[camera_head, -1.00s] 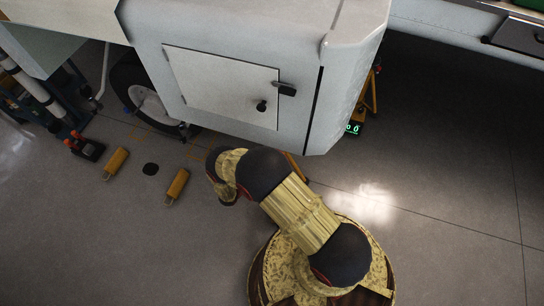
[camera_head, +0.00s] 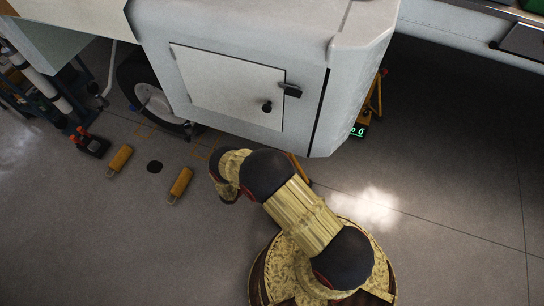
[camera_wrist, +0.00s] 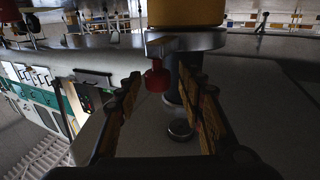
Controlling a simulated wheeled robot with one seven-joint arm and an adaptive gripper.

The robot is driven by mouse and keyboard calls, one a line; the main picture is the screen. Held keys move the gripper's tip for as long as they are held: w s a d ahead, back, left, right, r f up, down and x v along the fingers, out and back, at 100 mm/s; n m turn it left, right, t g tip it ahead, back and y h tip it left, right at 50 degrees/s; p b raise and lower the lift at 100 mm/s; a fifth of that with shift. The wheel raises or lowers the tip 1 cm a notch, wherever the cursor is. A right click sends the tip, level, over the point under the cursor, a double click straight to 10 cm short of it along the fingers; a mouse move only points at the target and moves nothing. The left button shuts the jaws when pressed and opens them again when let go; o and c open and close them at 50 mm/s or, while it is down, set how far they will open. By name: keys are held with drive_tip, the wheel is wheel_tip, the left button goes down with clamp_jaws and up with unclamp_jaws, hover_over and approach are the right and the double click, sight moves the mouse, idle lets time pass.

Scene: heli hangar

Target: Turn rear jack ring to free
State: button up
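In the wrist view a yellow jack body (camera_wrist: 185,12) shows at the top centre, with a silver ring (camera_wrist: 187,40) around its end. A red knob (camera_wrist: 157,77) hangs from the ring's left side. A dark shaft with a round foot (camera_wrist: 180,128) shows behind it. My gripper (camera_wrist: 160,100) is open. Its two fingers stand left and right of the red knob, with a gap on the left; I cannot tell whether the right finger touches anything. In the head view my arm hides most of a yellow jack leg (camera_head: 300,168), and my fingers are not seen.
A white body with a closed hatch (camera_head: 228,88) overhangs the floor in the head view. A yellow stand (camera_head: 374,98) with a green display (camera_head: 358,131) is beneath it. Yellow chocks (camera_head: 180,185) lie left near a wheel (camera_head: 155,100). The floor at right is clear.

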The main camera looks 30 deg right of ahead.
drive_tip(key=v, duration=1.2)
idle(0.5)
